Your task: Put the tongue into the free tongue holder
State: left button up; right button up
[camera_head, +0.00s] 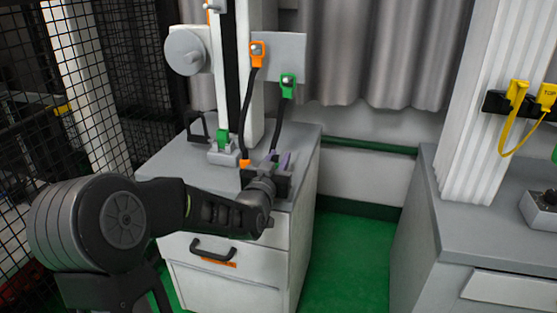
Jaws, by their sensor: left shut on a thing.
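My left gripper (270,183) reaches in from the left to the front right of the grey cabinet top (165,167). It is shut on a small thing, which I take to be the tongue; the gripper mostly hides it. A small purple piece (284,160) shows just beyond the fingers; I cannot tell whether it is part of the held thing. A grey block with a green piece (222,140) stands at the foot of the white column. Dark small parts beside the fingers may be a holder, but I cannot tell which holder is free. My right gripper is not in view.
A grey plate on the column carries an orange plug (258,53) and a green plug (287,86), with black cables hanging close behind my gripper. A drawer handle (212,250) sticks out below. Yellow plugs (516,94) hang at right. Green floor (350,260) is clear.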

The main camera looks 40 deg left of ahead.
pick_arm(q)
jog(key=shift+f+b, duration=0.25)
jog(key=shift+b, duration=0.2)
jog(key=o, duration=1.1)
jog(key=shift+c, duration=0.2)
jog(key=p+v, duration=0.1)
jog(key=v, duration=0.6)
jog(key=shift+s+d, duration=0.15)
jog(key=shift+s, duration=0.25)
